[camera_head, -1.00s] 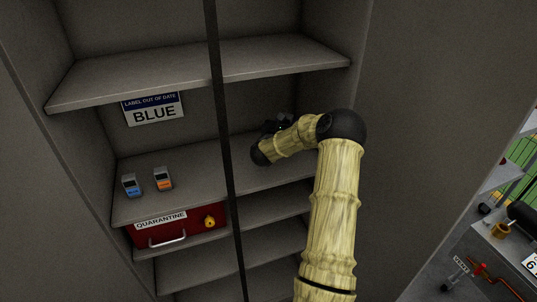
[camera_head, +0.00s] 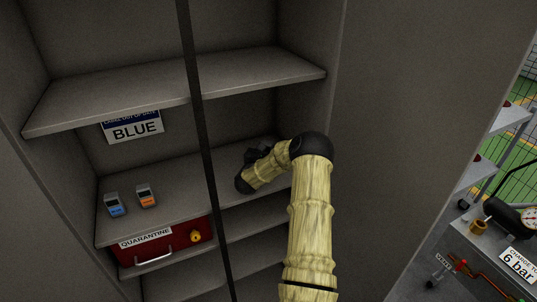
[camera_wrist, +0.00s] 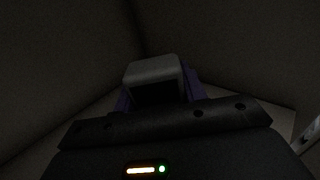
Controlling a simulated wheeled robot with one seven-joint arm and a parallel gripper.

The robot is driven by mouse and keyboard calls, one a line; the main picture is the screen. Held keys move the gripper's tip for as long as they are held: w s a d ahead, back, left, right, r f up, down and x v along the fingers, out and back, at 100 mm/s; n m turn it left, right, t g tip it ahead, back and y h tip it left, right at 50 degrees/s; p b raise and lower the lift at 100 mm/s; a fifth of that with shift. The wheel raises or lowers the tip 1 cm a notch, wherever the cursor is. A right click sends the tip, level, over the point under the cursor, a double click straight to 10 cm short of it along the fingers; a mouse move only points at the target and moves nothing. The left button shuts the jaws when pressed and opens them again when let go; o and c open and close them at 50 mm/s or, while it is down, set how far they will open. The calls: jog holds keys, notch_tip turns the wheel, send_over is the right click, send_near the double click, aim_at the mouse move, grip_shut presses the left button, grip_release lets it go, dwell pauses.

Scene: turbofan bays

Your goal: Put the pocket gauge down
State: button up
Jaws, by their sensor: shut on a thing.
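My gripper (camera_head: 262,152) is a dark shape at the arm's end, in the right half of the cabinet at the middle shelf (camera_head: 165,218). In the wrist view, my gripper (camera_wrist: 155,98) is shut on the pocket gauge (camera_wrist: 153,70), a grey-topped block with a dark face. Purple parts show on both sides of it; I cannot tell if they belong to the gauge. The head view does not show the held gauge clearly, nor whether it touches the shelf. Two other gauges, one blue (camera_head: 115,205) and one orange (camera_head: 147,196), stand on the shelf's left part.
A dark upright post (camera_head: 200,120) stands in front of the shelves, between the gauges and my gripper. A red QUARANTINE box (camera_head: 170,245) sits below. A BLUE label sign (camera_head: 134,128) hangs behind. The cabinet's right wall (camera_head: 400,130) is close to my arm.

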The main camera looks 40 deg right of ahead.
notch_tip(320, 180, down, 2)
jog(key=shift+a+f+p, duration=0.1)
jog(key=shift+f+p, duration=0.15)
jog(key=shift+p, duration=0.15)
jog(key=shift+f, duration=0.35)
jog(key=shift+f, duration=0.15)
jog(key=o, duration=1.1)
jog(key=b+v, duration=0.4)
jog(key=v, duration=0.8)
jog(key=shift+s+b, duration=0.1)
jog(key=shift+b, duration=0.25)
